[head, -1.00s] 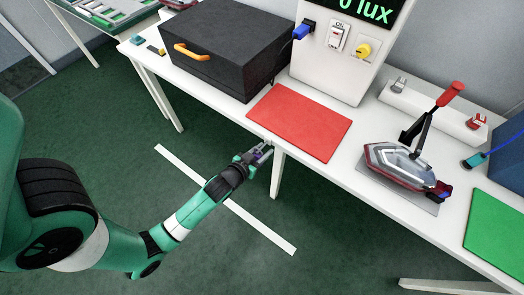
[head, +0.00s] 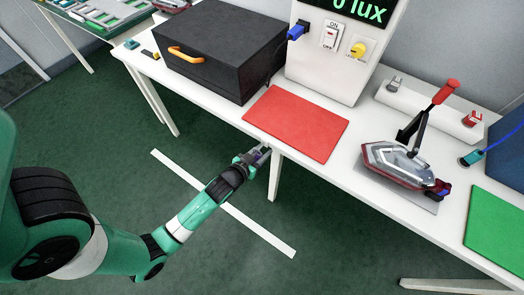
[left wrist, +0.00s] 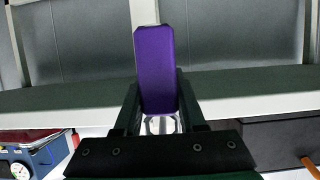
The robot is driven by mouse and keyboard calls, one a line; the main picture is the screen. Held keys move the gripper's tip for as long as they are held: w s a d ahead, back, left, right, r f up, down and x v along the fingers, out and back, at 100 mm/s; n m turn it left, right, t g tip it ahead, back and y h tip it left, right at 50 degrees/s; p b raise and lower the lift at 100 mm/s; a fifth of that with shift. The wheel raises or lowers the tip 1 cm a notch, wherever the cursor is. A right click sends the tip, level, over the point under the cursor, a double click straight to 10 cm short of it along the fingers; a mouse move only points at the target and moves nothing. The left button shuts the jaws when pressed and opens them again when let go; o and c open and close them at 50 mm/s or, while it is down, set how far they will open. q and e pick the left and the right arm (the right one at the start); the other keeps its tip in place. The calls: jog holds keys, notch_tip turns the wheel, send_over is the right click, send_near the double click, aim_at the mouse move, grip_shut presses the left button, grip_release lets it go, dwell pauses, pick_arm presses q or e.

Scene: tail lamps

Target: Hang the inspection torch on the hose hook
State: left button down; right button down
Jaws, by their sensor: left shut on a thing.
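My left gripper (head: 257,155) is at the front edge of the white workbench, near a bench leg. In the left wrist view, its two dark fingers (left wrist: 158,100) are shut on a purple block-like thing, probably the inspection torch (left wrist: 155,65). I cannot make out the hose hook for certain. My right gripper is not in view.
The bench (head: 225,118) carries a black box with an orange handle (head: 215,50), a red mat (head: 295,122), a lux meter stand (head: 335,60), a tail lamp in a clamp (head: 400,165) and a green mat (head: 495,225).

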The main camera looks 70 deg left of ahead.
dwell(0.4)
pick_arm(q)
jog(key=shift+c, duration=2.1)
grip_release()
jog(key=p+v, duration=0.2)
jog(key=v, duration=0.9)
jog(key=shift+s+d+r+p, duration=0.2)
jog(key=shift+p, duration=0.15)
